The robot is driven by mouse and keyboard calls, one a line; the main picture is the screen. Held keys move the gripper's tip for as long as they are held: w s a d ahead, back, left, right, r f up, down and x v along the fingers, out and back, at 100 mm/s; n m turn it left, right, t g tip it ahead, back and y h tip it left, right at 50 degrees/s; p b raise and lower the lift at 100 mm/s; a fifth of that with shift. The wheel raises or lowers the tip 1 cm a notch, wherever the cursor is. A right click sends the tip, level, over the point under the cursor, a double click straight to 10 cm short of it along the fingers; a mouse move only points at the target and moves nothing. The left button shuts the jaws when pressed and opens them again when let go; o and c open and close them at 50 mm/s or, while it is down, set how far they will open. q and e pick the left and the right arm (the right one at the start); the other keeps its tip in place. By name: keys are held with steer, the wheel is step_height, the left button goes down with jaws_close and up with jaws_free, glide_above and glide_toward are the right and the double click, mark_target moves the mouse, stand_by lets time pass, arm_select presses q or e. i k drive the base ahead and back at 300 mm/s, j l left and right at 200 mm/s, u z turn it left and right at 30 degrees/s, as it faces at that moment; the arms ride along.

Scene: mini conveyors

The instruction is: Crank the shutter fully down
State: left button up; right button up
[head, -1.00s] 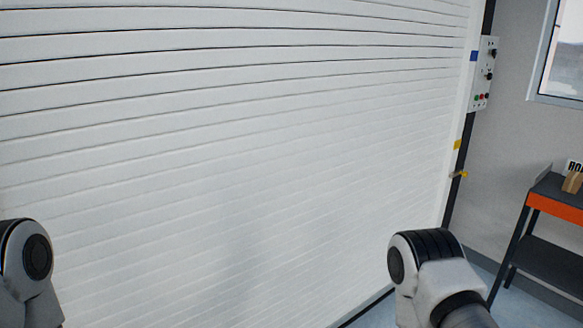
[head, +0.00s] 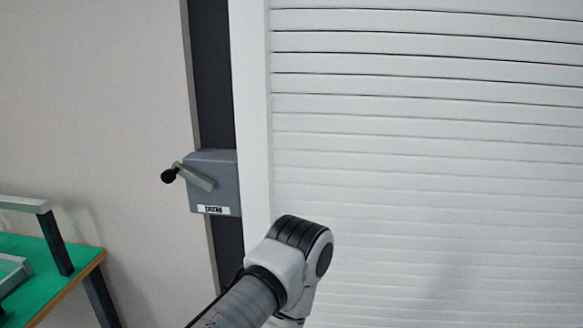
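The white slatted shutter (head: 430,150) fills the right side of the head view. Dark gaps show between its upper slats, and its lower slats sit closer together. Its bottom edge is out of view. A grey crank box (head: 226,167) is mounted on the dark post left of the shutter. Its short crank arm (head: 197,177) points left and slightly up, ending in a black knob (head: 169,175). Part of my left arm shows below and right of the box, in front of the shutter's left edge. Neither gripper is in view, and nothing touches the crank.
A green-topped workbench (head: 60,281) with a grey metal frame (head: 52,240) stands at the lower left. The white guide rail (head: 251,120) runs beside the dark post (head: 213,90). The wall (head: 95,100) left of the crank is bare.

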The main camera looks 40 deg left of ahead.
mark_target(169, 176)
steer(key=i+j+u, duration=0.15)
steer(key=i+u, duration=0.55)
steer(key=k+j, duration=0.05)
steer(key=k, duration=0.05)
